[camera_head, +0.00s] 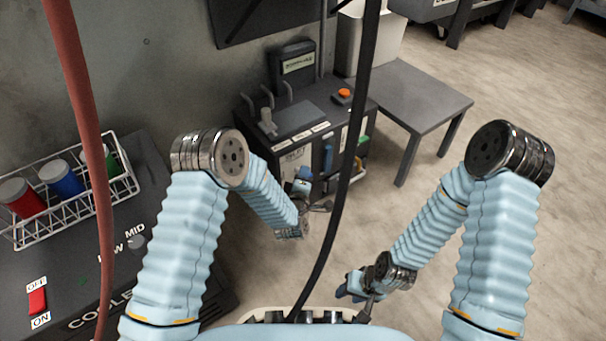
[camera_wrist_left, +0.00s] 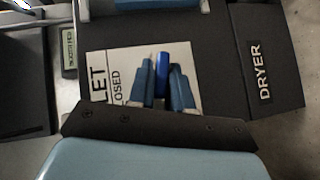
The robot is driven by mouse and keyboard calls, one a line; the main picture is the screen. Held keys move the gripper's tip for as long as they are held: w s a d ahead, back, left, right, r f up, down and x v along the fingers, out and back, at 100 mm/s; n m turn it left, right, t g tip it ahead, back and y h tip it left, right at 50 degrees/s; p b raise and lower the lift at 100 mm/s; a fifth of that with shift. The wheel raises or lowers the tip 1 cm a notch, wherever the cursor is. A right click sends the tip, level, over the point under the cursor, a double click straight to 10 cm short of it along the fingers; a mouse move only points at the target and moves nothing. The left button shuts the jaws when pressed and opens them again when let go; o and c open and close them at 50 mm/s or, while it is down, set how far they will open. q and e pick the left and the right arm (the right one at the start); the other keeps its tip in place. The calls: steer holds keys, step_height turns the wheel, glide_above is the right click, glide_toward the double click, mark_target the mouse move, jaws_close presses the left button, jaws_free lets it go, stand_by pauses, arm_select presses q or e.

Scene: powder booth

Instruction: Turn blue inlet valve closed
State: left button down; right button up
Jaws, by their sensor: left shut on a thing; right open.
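The blue inlet valve handle (camera_wrist_left: 162,72) stands between the two blue fingers of my left gripper (camera_wrist_left: 162,88) in the left wrist view, and the fingers are shut on it. Behind it is a white label (camera_wrist_left: 108,72) on a dark panel, with the letters "LET" and "OSED" showing; the rest is covered. In the head view my left gripper (camera_head: 306,186) is at the front of the dark cabinet, where the handle itself is hard to make out. My right gripper (camera_head: 357,288) is open and low over the floor, away from the cabinet.
The dark cabinet (camera_head: 312,118) has an orange button (camera_head: 344,93) on top. A grey table (camera_head: 418,98) adjoins it on the right. A cooler (camera_head: 120,215) with a wire rack (camera_head: 70,215) of coloured containers is at left. A red hose and black cable hang in front. Floor at right is clear.

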arm_select(q)
steer(key=shift+d+r+m+g+y+p, duration=0.15)
steer(key=shift+m+g+y+p, duration=0.25)
steer(key=shift+m+g+p, duration=0.2)
steer(key=shift+r+m+g+y+p, duration=0.15)
steer(key=shift+m+g+y+p, duration=0.3)
steer(key=shift+p, duration=0.2)
steer(key=m+g+y+p, duration=0.3)
steer(key=g+p, duration=0.1)
steer(key=p, duration=0.4)
steer(key=shift+y+p, duration=0.25)
steer(key=shift+p, duration=0.1)
steer(key=shift+f+m+g+p, duration=0.1)
steer(key=shift+m+g+p, duration=0.15)
steer(key=shift+p, duration=0.05)
steer(key=shift+f+g+y+p, duration=0.1)
steer(key=shift+g+y+p, duration=0.3)
steer(key=shift+y, duration=0.1)
steer(key=shift+f+m+g+y, duration=0.1)
steer(key=shift+m+g+y, duration=0.2)
steer(key=shift+m+y, duration=0.3)
steer(key=c, duration=1.2)
jaws_free()
steer(key=shift+o, duration=0.2)
